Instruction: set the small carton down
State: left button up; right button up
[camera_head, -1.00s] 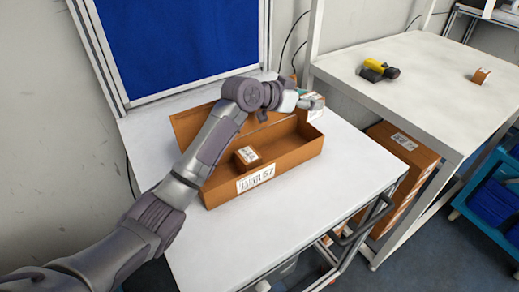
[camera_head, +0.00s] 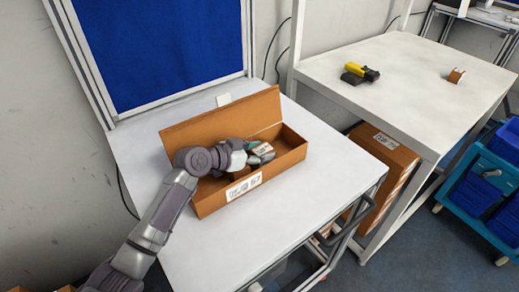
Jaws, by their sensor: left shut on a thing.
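My left gripper (camera_head: 260,156) is inside the open brown box (camera_head: 286,160) on the white table. It is shut on a small carton (camera_head: 263,148), whose pale label shows between the fingers near the box's back wall. The fingers hide part of this carton, and I cannot tell whether it touches the box floor. Another small brown carton (camera_head: 240,173) in the box is mostly hidden behind my wrist. My right gripper is not in view.
The box's tall flap stands up at the back, and a printed label (camera_head: 244,186) is on its front. The white table (camera_head: 300,218) is clear in front. On the right-hand table are a yellow and black scanner (camera_head: 360,73) and a small carton (camera_head: 456,75). A large carton (camera_head: 384,160) stands below.

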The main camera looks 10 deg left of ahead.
pick_arm(q)
jog(key=shift+r, duration=0.1)
jog(key=o, duration=1)
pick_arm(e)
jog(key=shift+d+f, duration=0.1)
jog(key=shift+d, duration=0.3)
pick_arm(q)
jog(key=shift+s+a, duration=0.2)
jog(key=b+v, duration=0.1)
jog(key=v, duration=0.6)
jog(key=shift+b, duration=0.4)
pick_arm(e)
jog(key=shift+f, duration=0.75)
